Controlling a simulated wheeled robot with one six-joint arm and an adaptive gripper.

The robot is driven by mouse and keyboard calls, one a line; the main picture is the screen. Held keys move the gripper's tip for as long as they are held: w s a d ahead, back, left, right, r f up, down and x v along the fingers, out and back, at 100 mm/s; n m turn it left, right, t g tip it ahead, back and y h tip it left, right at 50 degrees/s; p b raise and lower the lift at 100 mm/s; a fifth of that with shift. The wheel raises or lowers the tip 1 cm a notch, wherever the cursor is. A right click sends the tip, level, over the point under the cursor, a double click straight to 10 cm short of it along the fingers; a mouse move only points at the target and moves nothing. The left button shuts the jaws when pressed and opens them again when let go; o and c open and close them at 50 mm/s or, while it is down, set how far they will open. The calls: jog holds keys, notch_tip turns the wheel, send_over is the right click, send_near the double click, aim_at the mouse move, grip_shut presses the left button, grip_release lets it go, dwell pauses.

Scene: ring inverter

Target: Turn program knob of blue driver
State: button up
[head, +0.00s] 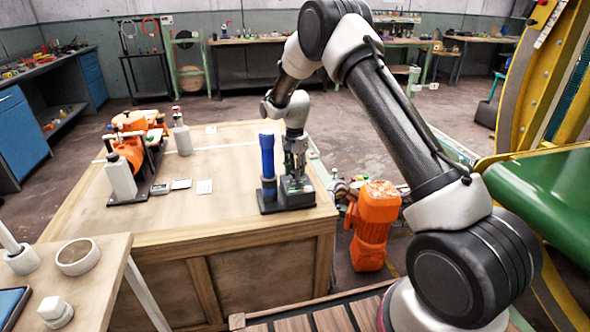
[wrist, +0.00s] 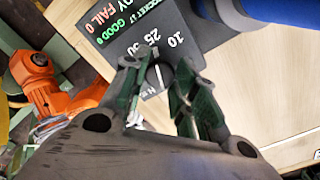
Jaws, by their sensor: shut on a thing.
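The blue driver (head: 267,155) stands upright on a black base (head: 290,199) near the front right corner of the wooden workbench. In the wrist view the blue driver (wrist: 270,10) shows only as a blurred blue piece at the top right. My gripper (head: 295,178) points down onto the base, just right of the driver. In the wrist view its green-padded fingers (wrist: 158,80) are shut on the dark program knob (wrist: 154,74). The knob is partly hidden between the fingertips. The dark panel (wrist: 150,30) around it carries the numbers 10, 25 and several words, including FAIL and GOOD.
An orange machine (head: 372,220) stands on the floor right of the workbench (head: 230,222). Small flat plates (head: 204,187) lie mid-bench. A white ring (head: 77,256) lies on the near-left table.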

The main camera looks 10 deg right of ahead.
jog(key=shift+n, duration=0.3)
jog(key=n, duration=1.1)
jog(key=shift+n, duration=2.1)
jog(key=o, duration=1.1)
jog(key=shift+c, duration=0.2)
